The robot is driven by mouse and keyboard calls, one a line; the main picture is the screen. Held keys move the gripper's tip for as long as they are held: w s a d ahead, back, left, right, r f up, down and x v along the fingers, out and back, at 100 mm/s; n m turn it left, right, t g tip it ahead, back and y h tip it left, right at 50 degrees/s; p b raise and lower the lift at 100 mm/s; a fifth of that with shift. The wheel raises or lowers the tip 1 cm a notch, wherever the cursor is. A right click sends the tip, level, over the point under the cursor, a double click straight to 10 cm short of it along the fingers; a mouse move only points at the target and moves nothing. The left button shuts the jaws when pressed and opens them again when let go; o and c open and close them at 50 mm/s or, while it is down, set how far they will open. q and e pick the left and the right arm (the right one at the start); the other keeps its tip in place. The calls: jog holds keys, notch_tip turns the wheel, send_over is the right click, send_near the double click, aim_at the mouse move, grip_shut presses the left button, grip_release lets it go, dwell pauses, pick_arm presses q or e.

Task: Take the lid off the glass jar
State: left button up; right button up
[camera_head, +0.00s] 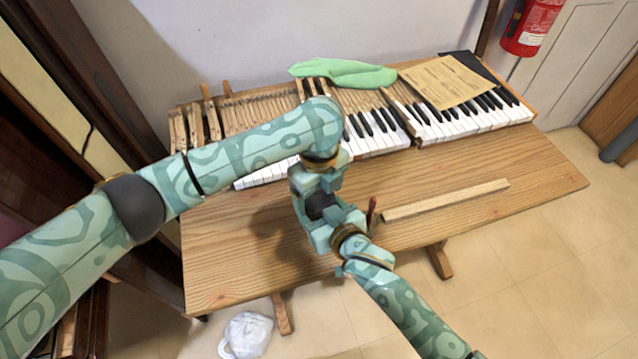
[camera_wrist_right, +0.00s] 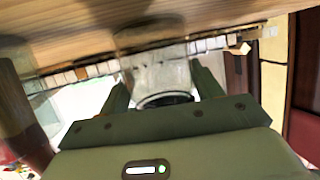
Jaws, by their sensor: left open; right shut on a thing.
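The glass jar (camera_wrist_right: 158,76) shows in the right wrist view as a clear body between the two fingers of my right gripper (camera_wrist_right: 163,85). A dark round rim (camera_wrist_right: 165,98) is at its end near the camera; I cannot tell if this is the lid. In the head view my right gripper (camera_head: 328,226) is above the table's front part, shut on the jar. My left gripper (camera_head: 316,187) is open just behind it, close to a dark piece (camera_head: 320,205) between the two grippers, perhaps the lid. The grippers hide most of the jar there.
The wooden table (camera_head: 460,230) carries piano keys (camera_head: 470,118) at the back, a green cloth (camera_head: 345,72) and a paper sheet (camera_head: 445,82). A wooden strip (camera_head: 445,200) and a small dark red upright thing (camera_head: 372,213) are right of my grippers.

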pick_arm(q)
jog(key=c, duration=1)
jog(key=n, duration=0.6)
jog(key=shift+n, duration=0.4)
jog(key=o, duration=1.1)
jog(key=shift+r, duration=2.3)
pick_arm(e)
jog(key=o, duration=2)
jog(key=shift+c, duration=0.2)
